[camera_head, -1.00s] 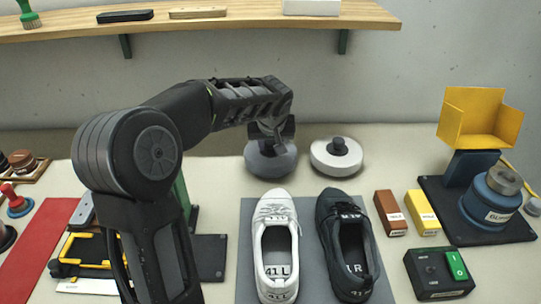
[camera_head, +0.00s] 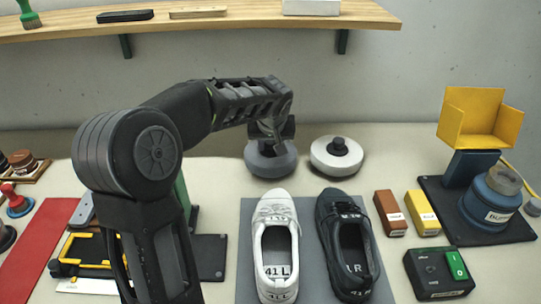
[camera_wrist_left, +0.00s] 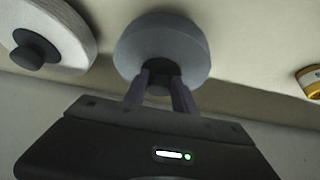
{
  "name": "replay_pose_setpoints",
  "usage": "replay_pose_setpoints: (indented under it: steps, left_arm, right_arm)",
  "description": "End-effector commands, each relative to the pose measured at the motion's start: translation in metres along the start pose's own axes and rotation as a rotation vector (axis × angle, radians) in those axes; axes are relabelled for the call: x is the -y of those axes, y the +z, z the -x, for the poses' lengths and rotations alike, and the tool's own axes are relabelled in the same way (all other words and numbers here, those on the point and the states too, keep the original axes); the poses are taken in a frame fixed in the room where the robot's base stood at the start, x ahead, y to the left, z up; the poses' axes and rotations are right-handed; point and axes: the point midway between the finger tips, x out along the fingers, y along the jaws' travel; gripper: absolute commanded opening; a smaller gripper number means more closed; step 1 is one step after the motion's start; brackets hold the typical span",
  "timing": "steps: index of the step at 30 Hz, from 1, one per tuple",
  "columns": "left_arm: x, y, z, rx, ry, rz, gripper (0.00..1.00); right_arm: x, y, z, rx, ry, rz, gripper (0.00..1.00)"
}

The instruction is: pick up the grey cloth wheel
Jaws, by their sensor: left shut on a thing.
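The grey cloth wheel (camera_head: 271,166) is at the back of the bench, left of the white wheel. My left gripper (camera_head: 269,140) is above it with its fingers shut on its dark hub. In the left wrist view, both fingers (camera_wrist_left: 160,80) close around the hub and the wheel (camera_wrist_left: 165,30) fills the top middle. I cannot tell whether the wheel touches the bench. My right gripper is not in view.
The white wheel (camera_head: 325,163) with a dark hub stands close on the right. A white shoe (camera_head: 274,211) and a black shoe (camera_head: 327,220) lie in front on a grey mat (camera_head: 247,255). A blue machine (camera_head: 484,205) stands at the right. A shelf (camera_head: 240,20) spans the back wall.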

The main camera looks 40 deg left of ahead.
Motion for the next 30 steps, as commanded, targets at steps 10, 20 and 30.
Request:
replay_pose_setpoints:
  steps: [10,20,30]
  left_arm:
    - [0.000,-0.002,0.003,-0.003,0.001,0.000,0.00]
    - [-0.001,-0.026,0.044,-0.006,0.003,0.002,0.00]
    - [0.000,-0.050,0.086,-0.003,0.002,0.001,0.00]
  right_arm:
    - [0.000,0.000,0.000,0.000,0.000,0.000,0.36]
    - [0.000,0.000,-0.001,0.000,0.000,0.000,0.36]
    - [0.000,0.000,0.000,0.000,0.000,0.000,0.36]
